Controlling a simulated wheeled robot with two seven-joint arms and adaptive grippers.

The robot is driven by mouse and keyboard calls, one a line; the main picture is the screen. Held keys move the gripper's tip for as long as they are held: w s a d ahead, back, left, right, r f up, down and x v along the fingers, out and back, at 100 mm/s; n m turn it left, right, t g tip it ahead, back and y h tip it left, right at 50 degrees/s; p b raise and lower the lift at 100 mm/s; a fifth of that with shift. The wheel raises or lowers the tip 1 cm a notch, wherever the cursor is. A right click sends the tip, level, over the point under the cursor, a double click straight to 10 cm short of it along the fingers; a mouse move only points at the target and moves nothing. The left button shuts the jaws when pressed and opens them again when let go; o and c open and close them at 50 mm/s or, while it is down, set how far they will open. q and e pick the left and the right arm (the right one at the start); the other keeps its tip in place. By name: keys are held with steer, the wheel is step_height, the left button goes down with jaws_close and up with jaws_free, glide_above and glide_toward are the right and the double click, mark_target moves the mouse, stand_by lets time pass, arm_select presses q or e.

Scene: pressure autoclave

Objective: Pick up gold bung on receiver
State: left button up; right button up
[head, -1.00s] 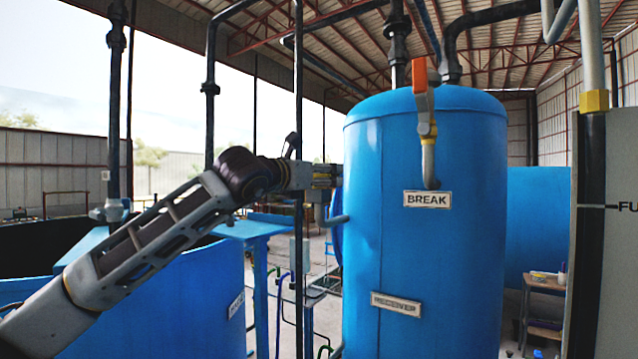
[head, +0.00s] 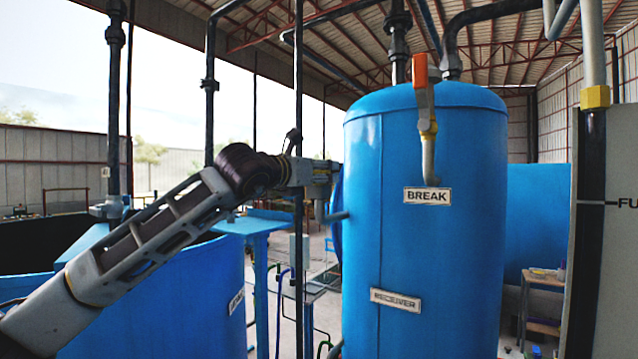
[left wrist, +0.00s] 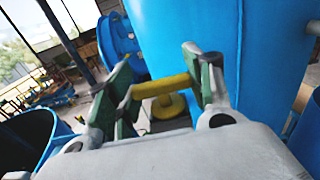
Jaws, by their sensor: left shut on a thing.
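The receiver (head: 430,250) is a tall blue tank with BREAK and RECEIVER labels, in the middle right of the head view. Its blue wall (left wrist: 215,35) fills the upper right of the left wrist view. My left gripper (head: 325,178) is at the tank's left side in the head view. In the left wrist view my left gripper (left wrist: 163,86) is shut on the gold bung (left wrist: 168,107), with its yellow bar between the fingers and a round disc below. In the head view the bung is hidden. Whether it touches the tank is unclear. My right gripper is out of view.
A thin dark vertical pipe (head: 298,90) stands by my left wrist. An open blue vat (head: 190,300) lies under my left arm. A lever valve (head: 424,100) has an orange handle.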

arm_select(q)
steer(key=shift+r, duration=0.1)
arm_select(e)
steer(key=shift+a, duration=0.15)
arm_select(q)
steer(key=shift+r, duration=0.8)
step_height(320, 180, up, 6)
steer(key=shift+r+b, duration=0.1)
steer(key=shift+b, duration=0.4)
steer(key=shift+r, duration=1)
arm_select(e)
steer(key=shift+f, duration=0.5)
